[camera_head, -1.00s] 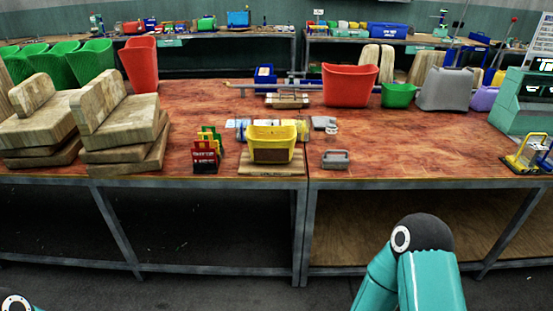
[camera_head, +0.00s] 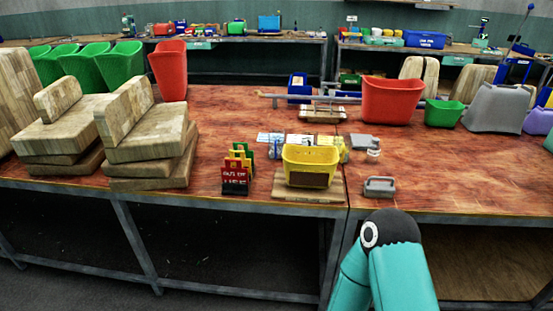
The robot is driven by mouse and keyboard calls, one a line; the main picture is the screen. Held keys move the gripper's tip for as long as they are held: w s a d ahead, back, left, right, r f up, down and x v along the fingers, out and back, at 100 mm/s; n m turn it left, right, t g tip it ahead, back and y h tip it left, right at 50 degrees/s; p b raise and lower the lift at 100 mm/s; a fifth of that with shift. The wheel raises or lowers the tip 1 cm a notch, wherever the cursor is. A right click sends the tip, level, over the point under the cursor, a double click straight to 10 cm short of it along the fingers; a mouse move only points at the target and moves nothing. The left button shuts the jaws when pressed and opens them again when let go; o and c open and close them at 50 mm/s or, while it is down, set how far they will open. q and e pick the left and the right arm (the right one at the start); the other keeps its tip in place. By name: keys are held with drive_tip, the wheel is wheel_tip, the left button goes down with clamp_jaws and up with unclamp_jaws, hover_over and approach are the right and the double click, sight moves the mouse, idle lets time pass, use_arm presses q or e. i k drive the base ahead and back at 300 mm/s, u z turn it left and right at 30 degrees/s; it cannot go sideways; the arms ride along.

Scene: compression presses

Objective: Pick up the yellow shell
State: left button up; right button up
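Several things on the table are yellow. The one that looks most like a shell is a yellow open-topped bin (camera_head: 310,160), near the front edge in the middle of the camera_head view. It sits upright on a flat wooden board (camera_head: 292,188) and has a dark brown panel on its front. A teal link of my arm with a black rounded joint shows at the bottom, right of centre, below and in front of the table edge. Neither gripper shows in the view, and nothing is touching the yellow bin.
Left of the bin stand small red, yellow and green signs (camera_head: 236,172); a grey block (camera_head: 379,187) lies right. Stacked wooden blocks (camera_head: 150,150) fill the left. A red bin (camera_head: 391,100) and green bin (camera_head: 443,113) stand behind right. Bare tabletop (camera_head: 450,170) lies at right.

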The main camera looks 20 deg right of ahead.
sight(317, 171)
drive_tip(key=i, duration=1)
drive_tip(key=z, duration=0.45)
